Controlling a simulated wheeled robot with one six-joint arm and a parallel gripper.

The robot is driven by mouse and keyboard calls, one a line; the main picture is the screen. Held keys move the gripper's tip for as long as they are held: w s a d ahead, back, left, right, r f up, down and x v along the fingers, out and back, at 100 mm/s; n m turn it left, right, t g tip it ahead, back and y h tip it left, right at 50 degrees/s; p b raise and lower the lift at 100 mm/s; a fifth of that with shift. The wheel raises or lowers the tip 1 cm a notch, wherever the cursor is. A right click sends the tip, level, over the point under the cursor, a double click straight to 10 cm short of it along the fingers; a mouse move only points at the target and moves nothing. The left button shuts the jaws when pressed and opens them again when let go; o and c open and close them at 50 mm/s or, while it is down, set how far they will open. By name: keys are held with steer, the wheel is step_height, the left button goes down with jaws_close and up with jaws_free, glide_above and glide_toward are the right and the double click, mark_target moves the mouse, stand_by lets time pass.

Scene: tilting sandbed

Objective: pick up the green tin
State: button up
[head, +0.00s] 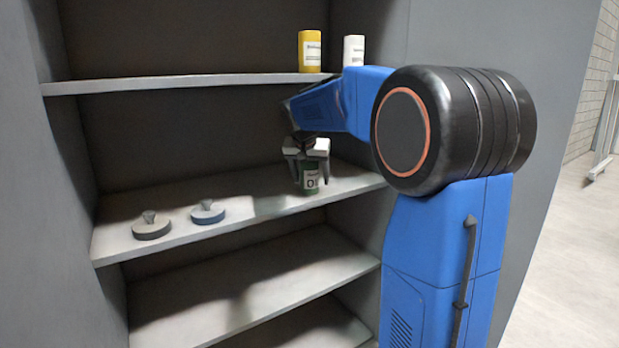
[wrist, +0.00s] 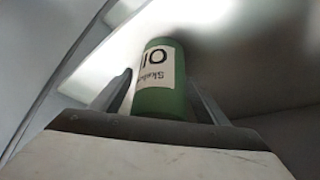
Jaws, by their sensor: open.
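The green tin (head: 310,181) stands on the middle shelf (head: 265,201) toward its right end. It has a white label with dark print. My gripper (head: 311,178) is lowered over it, with its fingers reaching down on either side. In the wrist view the green tin (wrist: 160,85) sits between the two fingers of my gripper (wrist: 160,92). The fingers are open, and a gap shows at least on the right side of the tin. Whether the left finger touches it I cannot tell.
A grey round weight (head: 152,229) and a blue one (head: 208,212) lie on the same shelf to the left. A yellow tin (head: 311,50) and a white tin (head: 353,50) stand on the upper shelf (head: 190,82) above. The lower shelf (head: 250,285) is empty.

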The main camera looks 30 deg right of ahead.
steer(key=c, duration=1.4)
steer(key=shift+r, duration=0.2)
